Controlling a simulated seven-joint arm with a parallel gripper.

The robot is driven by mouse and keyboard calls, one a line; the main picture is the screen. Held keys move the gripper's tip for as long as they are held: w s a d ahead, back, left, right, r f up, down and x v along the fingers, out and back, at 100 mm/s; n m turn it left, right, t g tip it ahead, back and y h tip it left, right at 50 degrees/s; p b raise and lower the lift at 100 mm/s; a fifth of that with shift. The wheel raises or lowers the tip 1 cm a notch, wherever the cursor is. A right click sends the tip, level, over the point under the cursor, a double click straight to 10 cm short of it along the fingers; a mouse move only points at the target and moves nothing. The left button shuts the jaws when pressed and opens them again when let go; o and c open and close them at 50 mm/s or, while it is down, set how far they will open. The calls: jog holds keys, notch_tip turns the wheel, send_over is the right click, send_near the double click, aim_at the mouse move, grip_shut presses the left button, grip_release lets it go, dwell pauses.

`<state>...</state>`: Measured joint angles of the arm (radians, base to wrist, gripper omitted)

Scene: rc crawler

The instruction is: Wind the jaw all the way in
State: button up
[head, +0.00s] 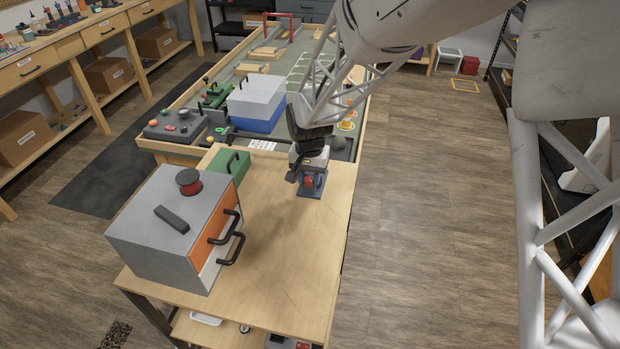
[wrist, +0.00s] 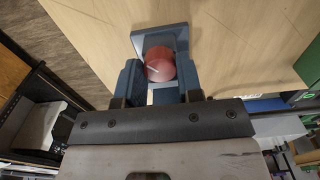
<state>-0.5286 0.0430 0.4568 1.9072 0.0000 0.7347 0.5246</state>
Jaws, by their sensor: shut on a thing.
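A small blue vise (head: 317,191) stands on the wooden bench top near its right edge, with a red round knob (head: 308,181) facing the camera. The wrist view shows the knob (wrist: 160,66) with a short pale mark on its face, in front of the blue-grey vise body (wrist: 158,38). My gripper (wrist: 159,72) has its two dark fingers on either side of the knob and is shut on it. In the head view my gripper (head: 308,165) reaches down over the vise from above. The jaw and its gap are mostly hidden.
A grey cabinet (head: 165,215) with orange and white drawers and black handles stands at the left of the bench top (head: 285,250). A green box (head: 228,163) sits behind it. The bench middle is bare. Beyond are a white-and-blue box (head: 257,100) and a play table.

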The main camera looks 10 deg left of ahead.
dwell(0.4)
jog(key=shift+m, duration=1.5)
jog(key=shift+m, duration=1.5)
jog(key=shift+m, duration=1.5)
